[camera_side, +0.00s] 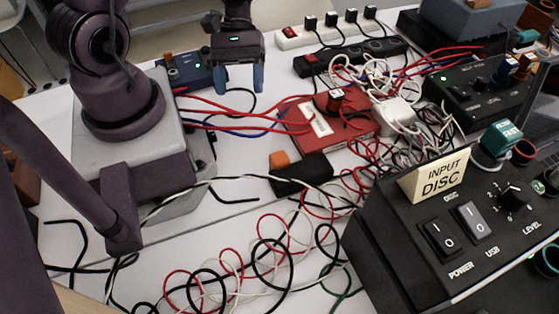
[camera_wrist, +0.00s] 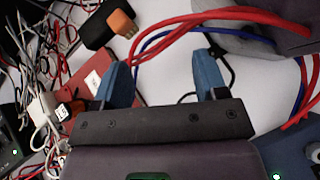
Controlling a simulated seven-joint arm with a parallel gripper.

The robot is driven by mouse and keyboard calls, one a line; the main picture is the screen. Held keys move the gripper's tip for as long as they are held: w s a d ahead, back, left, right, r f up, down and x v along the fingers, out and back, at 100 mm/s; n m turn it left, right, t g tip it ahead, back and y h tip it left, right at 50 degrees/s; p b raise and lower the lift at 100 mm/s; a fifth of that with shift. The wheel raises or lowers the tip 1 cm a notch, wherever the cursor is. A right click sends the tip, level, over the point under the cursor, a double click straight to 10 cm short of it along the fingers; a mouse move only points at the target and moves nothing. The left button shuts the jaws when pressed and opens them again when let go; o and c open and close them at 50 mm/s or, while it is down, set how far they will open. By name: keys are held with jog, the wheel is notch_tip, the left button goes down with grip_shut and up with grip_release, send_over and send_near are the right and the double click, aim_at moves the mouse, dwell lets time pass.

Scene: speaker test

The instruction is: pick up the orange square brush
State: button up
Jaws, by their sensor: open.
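The orange square brush (camera_side: 279,159) is a small orange block at the end of a black block (camera_side: 301,178) on the white table, near the middle. In the wrist view the orange brush (camera_wrist: 123,22) shows at the top, with a pale toothed edge beside the black block (camera_wrist: 97,31). I cannot tell whether the two are joined. My gripper (camera_side: 240,86) is open and empty, its blue fingers pointing down above the table, behind and left of the brush. The wrist view shows the fingers (camera_wrist: 160,76) spread apart, with the brush beyond them.
A red box (camera_side: 355,139) with tangled cables stands right of the brush. Red and blue cables (camera_side: 235,108) cross below my gripper. Loose cables (camera_side: 250,262) cover the front. A black device labelled INPUT DISC (camera_side: 390,246) fills the front right. Power strips (camera_side: 352,56) lie behind.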

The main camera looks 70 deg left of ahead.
aim_at(276, 154)
jog(key=f+n+h, duration=0.1)
jog(key=f, duration=0.1)
jog(key=d+f+n+t+h, duration=0.1)
jog(key=n, duration=0.1)
jog(key=f+n+t+h, duration=0.1)
jog(key=f, duration=0.1)
jog(key=shift+d+f+n+h, duration=0.3)
jog(key=shift+n, duration=0.1)
jog(key=shift+w+d+f+n+t+h, duration=0.1)
jog(key=shift+w+f+n+t+h, duration=0.1)
jog(key=shift+w+n+t, duration=0.25)
jog(key=shift+w+f+n+t+h, duration=0.15)
jog(key=shift+w+n+t, duration=0.2)
jog(key=shift+w, duration=0.2)
jog(key=shift+w+d+t, duration=0.2)
jog(key=shift+w+t, duration=0.1)
jog(key=x, duration=0.7)
jog(key=shift+s+d, duration=0.1)
jog(key=shift+r+x, duration=0.1)
jog(key=shift+x, duration=1.25)
jog(key=shift+r+x, duration=0.15)
jog(key=shift+x, duration=1.15)
jog(key=shift+s+d, duration=0.1)
jog(key=shift+s, duration=0.05)
jog(key=c, duration=1)
jog(key=shift+r, duration=0.1)
